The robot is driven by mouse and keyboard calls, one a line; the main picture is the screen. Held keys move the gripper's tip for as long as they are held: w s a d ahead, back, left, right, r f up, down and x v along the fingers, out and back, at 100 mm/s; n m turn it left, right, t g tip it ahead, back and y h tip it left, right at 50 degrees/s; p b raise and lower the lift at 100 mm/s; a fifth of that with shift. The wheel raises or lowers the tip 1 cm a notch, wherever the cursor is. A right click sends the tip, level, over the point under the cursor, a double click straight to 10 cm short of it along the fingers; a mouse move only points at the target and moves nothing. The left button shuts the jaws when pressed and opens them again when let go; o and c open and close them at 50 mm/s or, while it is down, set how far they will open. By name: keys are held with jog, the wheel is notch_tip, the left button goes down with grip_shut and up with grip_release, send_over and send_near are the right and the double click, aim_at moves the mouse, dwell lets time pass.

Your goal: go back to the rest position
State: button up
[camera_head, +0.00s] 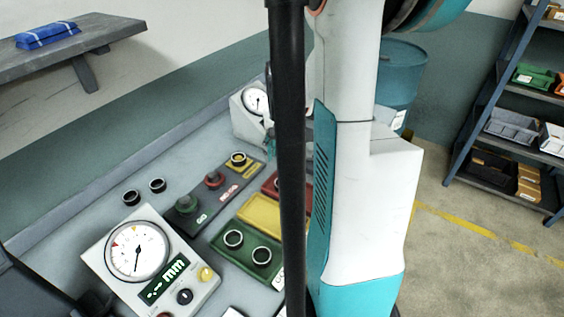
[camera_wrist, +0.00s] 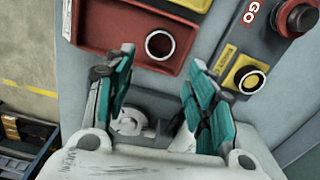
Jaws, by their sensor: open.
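My gripper (camera_wrist: 161,75) shows in the wrist view with its two teal fingers spread apart and nothing between the tips. It is over the bench, near a red tray (camera_wrist: 110,28) that holds one ring (camera_wrist: 160,44). A grey fixture with a round part (camera_wrist: 131,121) shows between the fingers, below them. In the head view my white and teal arm stands upright across the middle and hides most of the gripper and part of the bench.
The bench (camera_head: 70,215) carries a large dial gauge (camera_head: 138,250), a smaller gauge (camera_head: 256,99), a button panel (camera_head: 190,205), two loose rings, a yellow tray (camera_head: 262,212) and a green tray (camera_head: 222,252) with two rings. A blue barrel (camera_head: 402,75) and shelf rack (camera_head: 490,100) stand right; floor between is clear.

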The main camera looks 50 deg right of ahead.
jog(key=shift+r, duration=0.65)
